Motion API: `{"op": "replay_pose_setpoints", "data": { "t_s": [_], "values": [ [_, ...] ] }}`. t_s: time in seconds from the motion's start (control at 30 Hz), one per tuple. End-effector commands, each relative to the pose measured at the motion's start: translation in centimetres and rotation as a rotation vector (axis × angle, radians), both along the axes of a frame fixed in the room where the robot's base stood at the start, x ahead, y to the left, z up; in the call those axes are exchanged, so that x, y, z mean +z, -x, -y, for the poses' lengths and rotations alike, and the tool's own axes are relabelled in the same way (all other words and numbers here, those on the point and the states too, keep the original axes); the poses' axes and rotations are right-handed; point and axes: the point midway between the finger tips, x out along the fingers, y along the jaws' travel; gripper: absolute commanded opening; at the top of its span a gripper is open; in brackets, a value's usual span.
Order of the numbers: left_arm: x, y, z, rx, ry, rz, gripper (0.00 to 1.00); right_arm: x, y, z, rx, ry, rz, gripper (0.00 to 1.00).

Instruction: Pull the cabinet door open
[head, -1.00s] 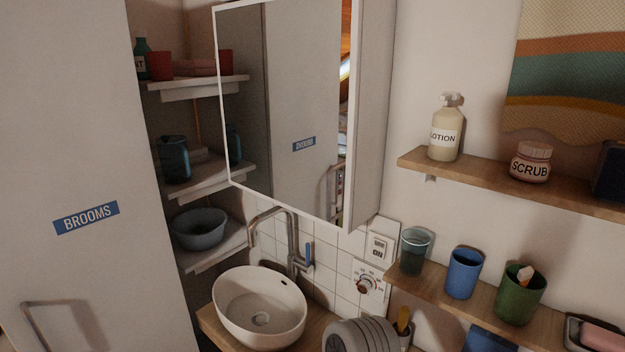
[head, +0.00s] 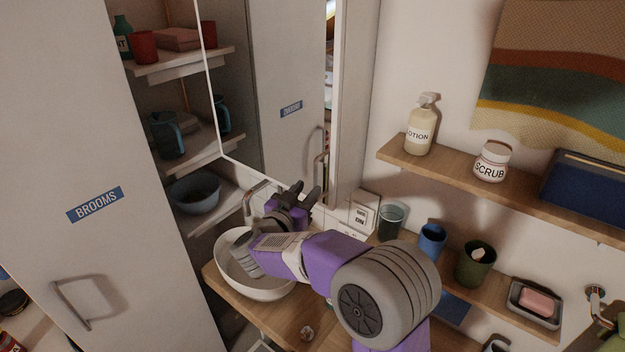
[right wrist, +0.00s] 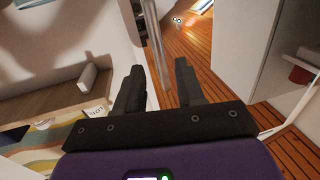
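A mirrored wall cabinet (head: 262,95) hangs above the sink, its door apparently shut. A tall white door (head: 80,150) labelled BROOMS, with a grey bar handle (head: 72,305), stands at the left and also looks shut. My right gripper (head: 305,197) is in front of the mirror's lower edge, above the sink, with its fingers pointing up and apart. In the right wrist view, my right gripper (right wrist: 160,88) is open, and a narrow grey upright strip (right wrist: 156,45) shows between and beyond the fingers. I cannot tell whether they touch it. My left gripper is out of view.
The white basin (head: 262,285) on a wooden counter is partly hidden by my right arm. Wall shelves at right hold a lotion bottle (head: 420,128), a scrub jar (head: 491,162) and cups. Open shelves with a bowl (head: 194,194) stand left of the mirror.

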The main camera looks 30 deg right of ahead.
Motion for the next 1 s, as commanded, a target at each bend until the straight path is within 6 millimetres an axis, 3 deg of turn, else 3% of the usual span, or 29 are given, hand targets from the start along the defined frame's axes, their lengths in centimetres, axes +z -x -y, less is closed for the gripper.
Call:
{"op": "replay_pose_setpoints", "data": {
  "t_s": [0.23, 0.6, 0.87, 1.0],
  "values": [
    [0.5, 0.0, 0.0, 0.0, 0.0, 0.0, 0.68, 0.0, -1.9, 2.8, 0.001, 0.001, 0.0, 0.38],
    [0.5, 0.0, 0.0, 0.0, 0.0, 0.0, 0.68, 0.0, -2.3, 3.4, 0.003, 0.0, 0.0, 0.38],
    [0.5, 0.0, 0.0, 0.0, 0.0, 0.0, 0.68, 0.0, -2.3, 3.4, 0.003, 0.0, 0.0, 0.0],
    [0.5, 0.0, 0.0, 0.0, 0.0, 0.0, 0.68, 0.0, -2.3, 3.4, 0.003, 0.0, 0.0, 0.0]
  ]
}}
